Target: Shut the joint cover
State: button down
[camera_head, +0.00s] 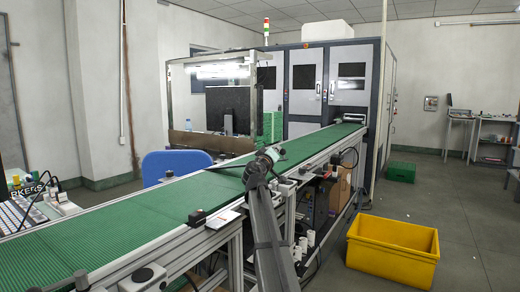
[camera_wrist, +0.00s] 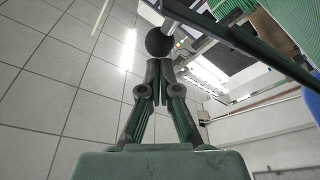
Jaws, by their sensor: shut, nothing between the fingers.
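In the wrist view my gripper (camera_wrist: 159,66) points up toward the tiled ceiling, its two fingers together with nothing held between them. A dark round piece (camera_wrist: 158,42) shows just past the fingertips; I cannot tell whether it touches them or what it belongs to. I cannot make out a joint cover for certain in either view. In the head view my grey arm rises from the bottom edge to beside the green conveyor belt (camera_head: 135,213); the fingers are too small to make out there.
A yellow bin (camera_head: 393,248) stands on the floor right of the conveyor, and a green crate (camera_head: 401,172) lies farther back. A blue chair back (camera_head: 176,165) is behind the belt. A keyboard-like panel (camera_head: 22,212) is at far left. The floor at right is mostly free.

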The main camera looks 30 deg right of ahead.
notch_tip(320, 180, down, 6)
jog(key=s+b, duration=0.1)
jog(key=b, duration=0.2)
jog(key=shift+s+d, duration=0.25)
jog(key=shift+d, duration=0.15)
jog(key=shift+r, duration=0.2)
